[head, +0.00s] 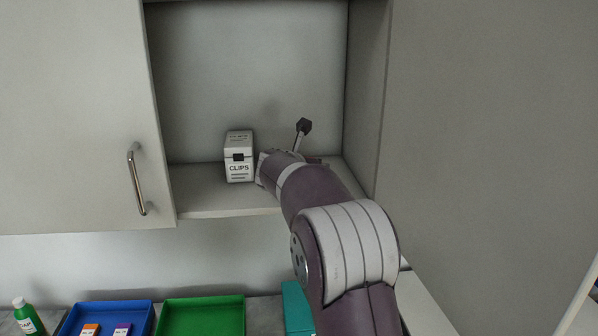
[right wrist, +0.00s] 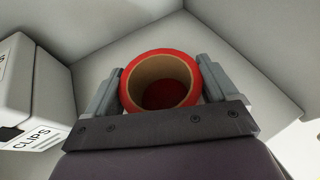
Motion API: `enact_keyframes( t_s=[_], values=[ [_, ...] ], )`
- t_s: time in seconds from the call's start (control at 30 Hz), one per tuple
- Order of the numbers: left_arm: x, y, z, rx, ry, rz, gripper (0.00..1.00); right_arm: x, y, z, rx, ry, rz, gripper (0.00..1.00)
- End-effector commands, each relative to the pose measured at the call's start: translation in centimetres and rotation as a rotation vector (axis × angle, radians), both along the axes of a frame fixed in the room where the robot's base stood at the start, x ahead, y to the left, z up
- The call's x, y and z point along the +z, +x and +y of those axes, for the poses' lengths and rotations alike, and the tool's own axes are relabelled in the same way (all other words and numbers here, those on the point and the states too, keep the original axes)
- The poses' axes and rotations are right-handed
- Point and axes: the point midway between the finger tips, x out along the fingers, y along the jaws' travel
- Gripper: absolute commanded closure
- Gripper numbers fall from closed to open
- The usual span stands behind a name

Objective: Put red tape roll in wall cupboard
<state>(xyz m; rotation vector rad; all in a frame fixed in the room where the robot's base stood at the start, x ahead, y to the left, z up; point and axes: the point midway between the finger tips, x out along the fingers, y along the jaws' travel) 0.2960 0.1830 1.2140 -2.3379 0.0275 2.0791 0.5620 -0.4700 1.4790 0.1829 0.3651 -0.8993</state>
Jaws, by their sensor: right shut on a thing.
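The red tape roll (right wrist: 127,95), with a tan cardboard core, shows in the right wrist view. My right gripper (right wrist: 160,84) is shut on it, with one grey finger on either side of the roll. In the head view my right arm reaches into the open wall cupboard (head: 245,70), and its wrist hides the roll and the fingers. The roll is inside the cupboard, above or at its bottom shelf (head: 215,203); whether it touches the shelf I cannot tell. My left gripper is in no view.
A white CLIPS box (head: 238,160) stands on the shelf just left of my right wrist; it also shows in the right wrist view (right wrist: 28,90). The cupboard door (head: 70,110) is at the left. Below are a blue tray (head: 143,308), a green tray (head: 203,303) and a green bottle (head: 27,317).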

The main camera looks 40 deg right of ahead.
Motion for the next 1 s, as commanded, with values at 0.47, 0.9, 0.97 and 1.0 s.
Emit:
enact_keyframes(
  t_s=[0.47, 0.9, 0.97, 1.0],
  values=[
    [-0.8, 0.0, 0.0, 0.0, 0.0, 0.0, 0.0, -1.0, 0.0, 0.0, -0.001, 0.0, -0.002, 0.47],
    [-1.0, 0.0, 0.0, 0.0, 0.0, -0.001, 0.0, 0.2, -1.0, 1.4, 0.002, -0.003, -0.005, 0.0],
    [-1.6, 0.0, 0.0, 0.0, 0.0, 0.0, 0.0, 0.7, -1.9, 2.6, 0.002, -0.001, -0.005, 0.0],
    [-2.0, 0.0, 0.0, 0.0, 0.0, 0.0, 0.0, 1.2, -2.5, 3.5, 0.003, -0.001, -0.005, 0.0]
  ],
)
